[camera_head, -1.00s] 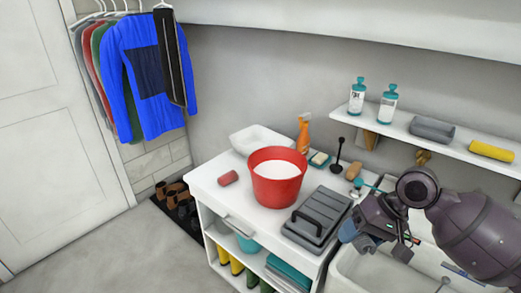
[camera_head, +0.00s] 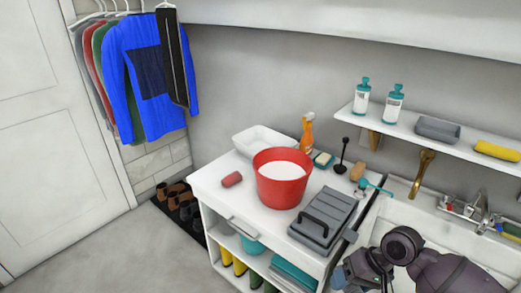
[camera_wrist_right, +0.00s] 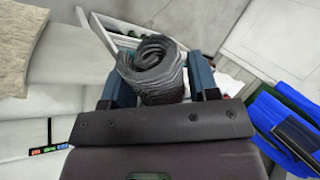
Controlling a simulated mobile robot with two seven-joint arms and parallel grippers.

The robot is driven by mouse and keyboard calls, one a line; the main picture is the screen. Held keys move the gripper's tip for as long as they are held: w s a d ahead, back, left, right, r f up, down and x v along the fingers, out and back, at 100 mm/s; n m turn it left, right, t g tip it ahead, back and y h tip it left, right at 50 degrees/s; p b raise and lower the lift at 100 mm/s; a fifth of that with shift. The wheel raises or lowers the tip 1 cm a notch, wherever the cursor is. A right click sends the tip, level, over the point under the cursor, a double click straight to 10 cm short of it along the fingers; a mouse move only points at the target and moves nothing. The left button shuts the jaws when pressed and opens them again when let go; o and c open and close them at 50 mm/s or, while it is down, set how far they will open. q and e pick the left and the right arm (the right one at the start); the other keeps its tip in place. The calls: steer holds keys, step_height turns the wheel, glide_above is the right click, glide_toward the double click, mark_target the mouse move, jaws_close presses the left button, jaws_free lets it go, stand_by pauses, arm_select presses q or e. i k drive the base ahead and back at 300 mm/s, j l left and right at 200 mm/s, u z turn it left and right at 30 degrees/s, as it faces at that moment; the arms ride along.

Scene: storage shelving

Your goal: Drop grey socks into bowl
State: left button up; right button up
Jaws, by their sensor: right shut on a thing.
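My right gripper (camera_wrist_right: 160,82) is shut on the grey socks (camera_wrist_right: 153,68), a dark grey rolled bundle between its two blue fingers in the right wrist view. In the head view the right gripper (camera_head: 345,276) is low, at the bottom edge, in front of the sink and right of the white cabinet; the socks cannot be made out there. A white rectangular tub (camera_head: 243,141) stands at the back of the cabinet top. A turquoise bowl (camera_head: 251,244) is inside the cabinet, partly hidden. I cannot tell which one is the named bowl. My left gripper is not in view.
On the cabinet top (camera_head: 215,187) are a red bucket (camera_head: 283,188) with white contents, a dark grey lidded case (camera_head: 321,218) and an orange spray bottle (camera_head: 307,133). The sink (camera_head: 400,213) is at right, under a wall shelf (camera_head: 380,122).

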mark_target(264, 146)
steer(key=i+j, duration=0.1)
steer(key=j, duration=0.25)
steer(key=i+j, duration=0.1)
steer(key=j, duration=0.25)
steer(key=i+j+z, duration=0.1)
steer(key=j, duration=0.25)
steer(key=i+j, duration=0.1)
steer(key=j, duration=0.25)
steer(key=i+j, duration=0.2)
steer(key=j, duration=0.15)
steer(key=i+j+z, duration=0.15)
steer(key=j, duration=0.2)
steer(key=i+j+z, duration=0.15)
steer(key=i+j, duration=0.4)
steer(key=i, duration=0.7)
steer(key=l+z, duration=0.05)
